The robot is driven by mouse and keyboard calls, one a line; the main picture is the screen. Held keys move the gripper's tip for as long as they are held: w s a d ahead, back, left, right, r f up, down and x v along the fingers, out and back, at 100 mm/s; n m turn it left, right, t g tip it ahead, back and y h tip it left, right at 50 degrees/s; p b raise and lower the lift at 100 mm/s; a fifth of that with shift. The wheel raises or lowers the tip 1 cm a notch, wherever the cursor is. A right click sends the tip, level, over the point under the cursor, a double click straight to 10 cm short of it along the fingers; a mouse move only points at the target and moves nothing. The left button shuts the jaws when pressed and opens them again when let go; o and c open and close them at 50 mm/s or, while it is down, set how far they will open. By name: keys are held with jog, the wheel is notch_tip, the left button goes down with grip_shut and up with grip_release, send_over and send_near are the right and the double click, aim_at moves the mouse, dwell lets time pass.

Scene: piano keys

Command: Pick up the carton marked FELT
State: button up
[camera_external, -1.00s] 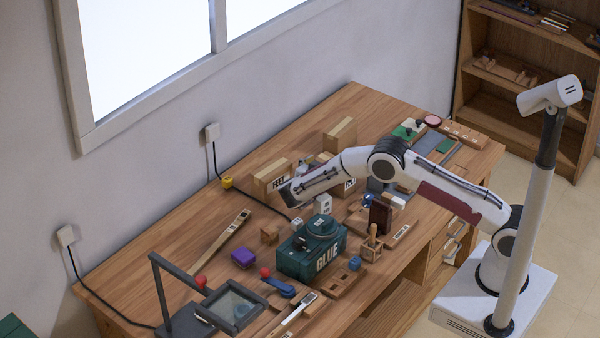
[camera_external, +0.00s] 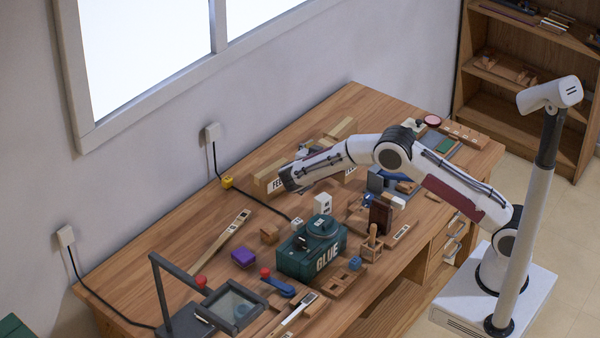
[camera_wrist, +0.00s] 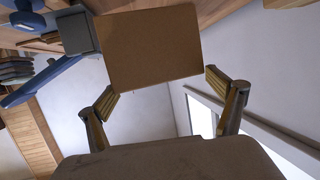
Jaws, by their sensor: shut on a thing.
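The FELT carton (camera_external: 274,185) is a light brown box near the back of the workbench, left of my gripper (camera_external: 289,179). Part of its label shows; my gripper and wrist hide its right side. In the wrist view a plain brown box face (camera_wrist: 152,45) lies between and beyond the fingers of my gripper (camera_wrist: 160,88), which is shut on it; no label shows there. I cannot tell whether the carton is clear of the bench. A second labelled carton (camera_external: 350,174) is mostly hidden behind my arm.
A green GLUE tin (camera_external: 310,251) stands in front, with a white block (camera_external: 322,204) behind it. A wooden block (camera_external: 269,234) and a purple box (camera_external: 243,257) lie to the left. Another carton (camera_external: 342,129) is farther back. A black cable (camera_external: 255,204) crosses the bench.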

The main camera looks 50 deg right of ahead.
jog(key=shift+r, duration=2.1)
